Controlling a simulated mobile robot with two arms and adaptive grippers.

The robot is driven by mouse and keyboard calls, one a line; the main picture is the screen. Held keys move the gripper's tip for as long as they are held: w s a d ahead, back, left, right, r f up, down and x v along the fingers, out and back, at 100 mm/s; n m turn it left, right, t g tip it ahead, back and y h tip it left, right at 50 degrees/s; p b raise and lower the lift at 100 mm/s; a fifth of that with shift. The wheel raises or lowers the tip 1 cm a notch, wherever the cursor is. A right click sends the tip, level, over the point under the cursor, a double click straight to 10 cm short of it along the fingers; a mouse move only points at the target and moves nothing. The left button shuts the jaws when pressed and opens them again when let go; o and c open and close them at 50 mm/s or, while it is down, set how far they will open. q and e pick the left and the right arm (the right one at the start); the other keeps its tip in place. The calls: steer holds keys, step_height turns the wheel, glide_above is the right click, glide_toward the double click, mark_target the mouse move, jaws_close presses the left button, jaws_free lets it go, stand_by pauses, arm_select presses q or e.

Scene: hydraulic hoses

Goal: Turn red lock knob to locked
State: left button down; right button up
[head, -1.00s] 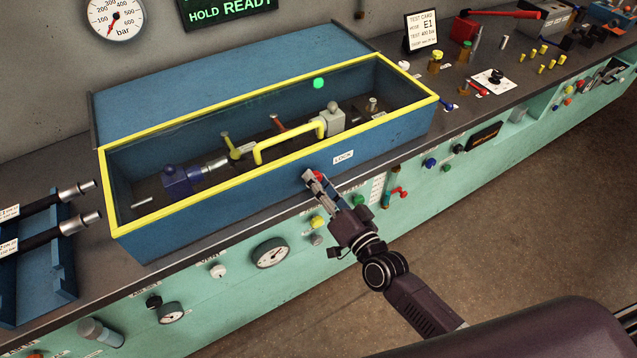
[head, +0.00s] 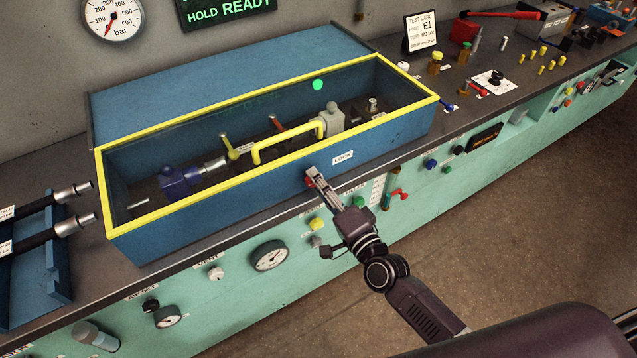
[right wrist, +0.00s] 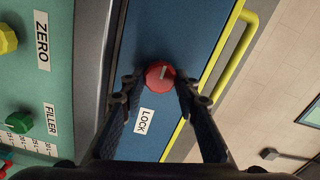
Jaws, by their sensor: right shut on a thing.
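The red lock knob (right wrist: 160,74) is on the front wall of the blue box (head: 200,212), beside the LOCK label (head: 343,161). It has a pale mark line on its face, slanted a little in the right wrist view. My right gripper (head: 311,177) is at the knob, and in the right wrist view its two fingers (right wrist: 160,82) are shut on the knob's sides. In the head view the knob is mostly hidden by the fingers. The box's yellow-framed clear lid (head: 180,222) is down. My left gripper is not in view.
Below the box, the green panel carries a yellow knob (head: 317,224), a green knob (head: 357,201) and a gauge (head: 270,256). Black hoses (head: 45,238) lie in a blue rack at the left. A sign reads HOLD READY (head: 229,10).

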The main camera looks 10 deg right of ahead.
stand_by(0.3)
steer(key=o, duration=1.2)
steer(key=shift+c, duration=0.2)
steer(key=v, duration=1.2)
steer(key=s+d+f+n+g+h, duration=0.1)
steer(key=s+d+f+n+g, duration=0.15)
steer(key=f, duration=0.85)
steer(key=s+d+f+n+g+h, duration=0.1)
steer(key=s+d+f+n+g, duration=0.15)
steer(key=f, duration=0.75)
steer(key=s+d+f+n+g+h, duration=0.1)
steer(key=s+f+n+g, duration=0.15)
steer(key=f, duration=0.85)
steer(key=s+f+n+g+h, duration=0.1)
steer(key=s+f+n+g, duration=0.1)
steer(key=s+f, duration=0.4)
steer(key=s+d+f+n+g, duration=0.1)
steer(key=s+f, duration=0.5)
steer(key=s, duration=0.7)
steer(key=s+f+n+g+h, duration=0.1)
steer(key=s+f+n+g, duration=0.2)
steer(key=s, duration=0.7)
step_height(320, 180, down, 4)
steer(key=g, duration=0.2)
steer(key=shift+s+d+g+h, duration=0.3)
steer(key=shift+s+d+g, duration=0.05)
steer(key=shift+d, duration=0.05)
